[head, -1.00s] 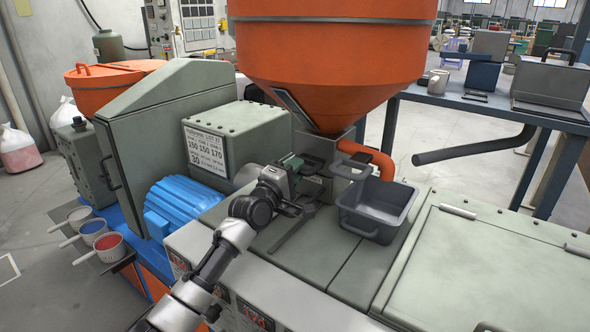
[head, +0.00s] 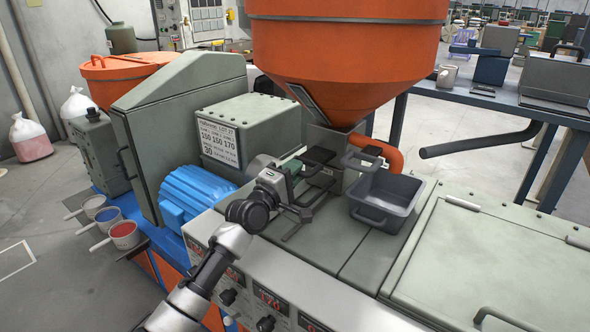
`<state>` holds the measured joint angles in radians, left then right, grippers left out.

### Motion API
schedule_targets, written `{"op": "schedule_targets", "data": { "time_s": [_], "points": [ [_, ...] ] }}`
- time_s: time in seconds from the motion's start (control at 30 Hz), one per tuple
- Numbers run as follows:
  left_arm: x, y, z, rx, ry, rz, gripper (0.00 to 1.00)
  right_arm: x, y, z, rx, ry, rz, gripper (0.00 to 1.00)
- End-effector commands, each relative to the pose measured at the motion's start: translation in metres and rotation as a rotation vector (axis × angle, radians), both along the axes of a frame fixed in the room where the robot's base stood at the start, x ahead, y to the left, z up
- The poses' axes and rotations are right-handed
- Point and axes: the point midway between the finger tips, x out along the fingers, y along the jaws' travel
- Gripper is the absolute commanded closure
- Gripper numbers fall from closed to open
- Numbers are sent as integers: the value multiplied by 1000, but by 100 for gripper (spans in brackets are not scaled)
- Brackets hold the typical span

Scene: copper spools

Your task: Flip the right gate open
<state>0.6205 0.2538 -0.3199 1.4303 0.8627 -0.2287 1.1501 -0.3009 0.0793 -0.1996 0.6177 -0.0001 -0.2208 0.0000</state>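The throat (head: 330,143) under the orange hopper carries a grey loop handle with a dark top on its right side, which looks like the right gate (head: 356,164). A similar handle with a dark top, seemingly the left gate (head: 318,156), sits to its left. My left gripper (head: 302,194) is low beside the throat, left of and in front of both handles. It appears apart from the right one. Its dark fingers blend with the parts behind them, so I cannot tell their opening. My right gripper does not show.
A grey open bin (head: 402,189) stands on the machine top just right of the throat. The orange hopper (head: 345,50) hangs above. A blue motor (head: 193,192) is at left. A dark bent pipe (head: 480,142) juts in at right. A lidded panel (head: 500,245) fills the right front.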

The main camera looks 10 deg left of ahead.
Motion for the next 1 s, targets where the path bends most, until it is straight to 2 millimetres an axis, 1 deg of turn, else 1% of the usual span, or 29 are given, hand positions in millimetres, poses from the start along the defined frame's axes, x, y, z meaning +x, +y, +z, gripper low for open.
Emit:
{"op": "schedule_targets", "data": {
  "time_s": [0.03,0.13,0.17,0.4,0.53,0.67,0.9,1.0],
  "points": [
    [0,0,-2,2,2,1,76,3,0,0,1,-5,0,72],
    [0,0,-1,2,2,1,60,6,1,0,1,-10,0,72],
    [0,0,-1,2,2,1,58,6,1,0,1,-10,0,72],
    [0,0,0,1,0,1,58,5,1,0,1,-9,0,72],
    [-7,3,-2,0,0,1,58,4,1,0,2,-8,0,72],
    [-27,11,-6,0,1,1,58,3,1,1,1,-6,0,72],
    [-71,30,-16,1,3,1,58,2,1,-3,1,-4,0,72],
    [-85,35,-18,0,2,2,58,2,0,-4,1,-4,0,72]
  ]
}}
